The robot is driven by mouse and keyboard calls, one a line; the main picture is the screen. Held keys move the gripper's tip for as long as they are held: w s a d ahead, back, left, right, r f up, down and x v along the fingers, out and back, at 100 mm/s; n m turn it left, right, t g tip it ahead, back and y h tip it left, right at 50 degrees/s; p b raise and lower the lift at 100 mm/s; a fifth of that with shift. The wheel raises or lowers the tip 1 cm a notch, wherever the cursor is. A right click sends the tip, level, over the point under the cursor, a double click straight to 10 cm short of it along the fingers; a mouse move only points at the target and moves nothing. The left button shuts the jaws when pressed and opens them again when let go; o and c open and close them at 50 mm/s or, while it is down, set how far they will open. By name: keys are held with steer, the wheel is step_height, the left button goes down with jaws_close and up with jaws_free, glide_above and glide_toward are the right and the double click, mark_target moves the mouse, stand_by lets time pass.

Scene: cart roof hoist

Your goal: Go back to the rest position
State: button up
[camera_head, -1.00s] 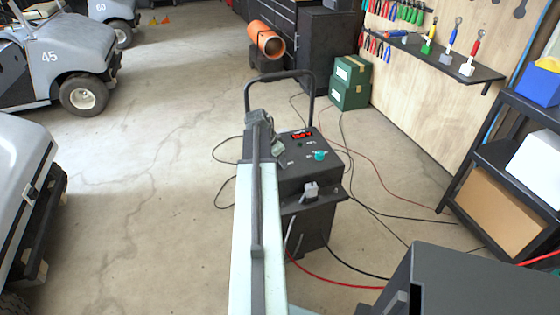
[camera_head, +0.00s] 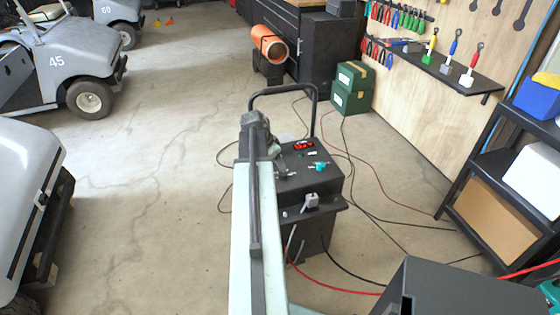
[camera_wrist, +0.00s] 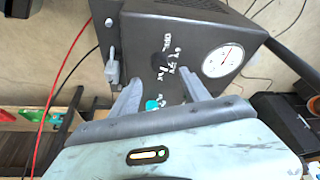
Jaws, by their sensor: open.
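My arm reaches forward from the bottom of the head view, and its end covers the left part of a dark charger cart (camera_head: 312,185). My gripper (camera_head: 274,146) is mostly hidden there behind the wrist. In the wrist view my gripper (camera_wrist: 160,82) is open, with its two grey fingers apart and nothing held between them. The teal knob also shows in the head view (camera_head: 320,166), beside a lit red display.
A dark cabinet (camera_head: 455,290) stands close at the bottom right. Black and red cables cross the floor right of the charger. Golf carts (camera_head: 75,65) stand at the left. A shelf rack (camera_head: 500,190) is at the right. The floor between carts and charger is open.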

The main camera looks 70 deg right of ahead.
steer(key=shift+a+r, duration=0.1)
steer(key=shift+r, duration=0.15)
steer(key=w+a+r+n+t+p, duration=0.1)
steer(key=w+a+n, duration=0.1)
steer(key=w+a, duration=0.65)
steer(key=w+a+r+n+t+p, duration=0.15)
steer(key=w+a, duration=0.35)
steer(key=w, duration=0.7)
steer(key=w+a+r+n+p, duration=0.1)
steer(key=w+a+n, duration=0.2)
steer(key=w+a, duration=0.45)
steer(key=w+a+r+n+p, duration=0.15)
steer(key=w+a, duration=0.25)
steer(key=a, duration=0.7)
steer(key=w+a+n+y+p, duration=0.1)
steer(key=w+a+n, duration=0.15)
steer(key=a, duration=0.75)
steer(key=w+a+n+y, duration=0.1)
steer(key=a+n, duration=0.3)
steer(key=a, duration=0.6)
steer(key=s+a+n+y, duration=0.1)
steer(key=s+a+n, duration=0.5)
steer(key=a+n, duration=0.4)
steer(key=shift+a+y+p, duration=0.35)
steer(key=shift+a+y, duration=0.05)
steer(key=shift+a, duration=0.7)
